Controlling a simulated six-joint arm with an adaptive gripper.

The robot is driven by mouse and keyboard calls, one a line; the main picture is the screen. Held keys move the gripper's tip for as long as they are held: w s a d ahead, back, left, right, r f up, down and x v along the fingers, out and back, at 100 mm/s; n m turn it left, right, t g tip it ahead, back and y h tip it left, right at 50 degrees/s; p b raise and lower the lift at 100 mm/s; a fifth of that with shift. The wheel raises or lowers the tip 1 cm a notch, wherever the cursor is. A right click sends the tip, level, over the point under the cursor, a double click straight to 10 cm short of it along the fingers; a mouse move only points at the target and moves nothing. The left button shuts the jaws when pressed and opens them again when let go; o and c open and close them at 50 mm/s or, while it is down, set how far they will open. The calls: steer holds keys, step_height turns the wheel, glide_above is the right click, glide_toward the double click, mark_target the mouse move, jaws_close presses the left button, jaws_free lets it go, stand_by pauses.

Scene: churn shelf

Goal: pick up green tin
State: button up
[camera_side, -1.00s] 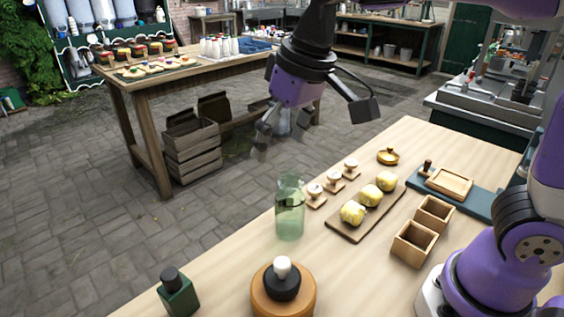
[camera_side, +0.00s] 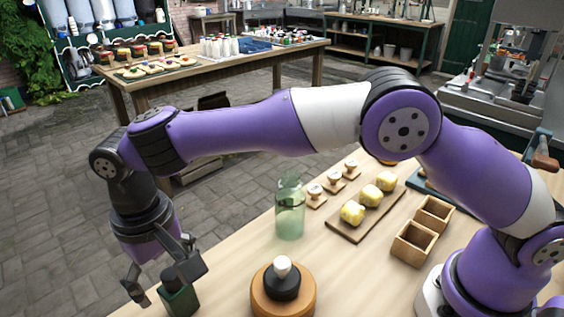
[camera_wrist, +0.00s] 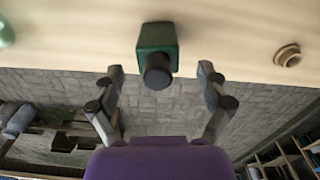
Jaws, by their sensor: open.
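The green tin (camera_side: 180,299) is a dark green block-shaped container with a dark round cap. It stands at the front left edge of the wooden table in the side view, partly covered by my gripper. My gripper (camera_side: 160,284) is open and hangs over the table edge, its fingers close above and beside the tin. In the wrist view the tin (camera_wrist: 157,45) stands upright on the table, ahead of my open fingers (camera_wrist: 160,82) and roughly centred between them. Whether a finger touches the tin I cannot tell.
A round wooden piece with a black and white top (camera_side: 283,290) stands right of the tin. A green glass jar (camera_side: 290,212) stands farther back. A board (camera_side: 351,232) with yellow lumps and two wooden boxes (camera_side: 414,243) lie beyond. Left of the tin is open floor.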

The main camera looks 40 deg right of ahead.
mark_target(178, 295)
steer(key=f, duration=0.5)
steer(key=shift+s+d, duration=0.1)
steer(key=shift+s, duration=0.1)
steer(key=c, duration=1.3)
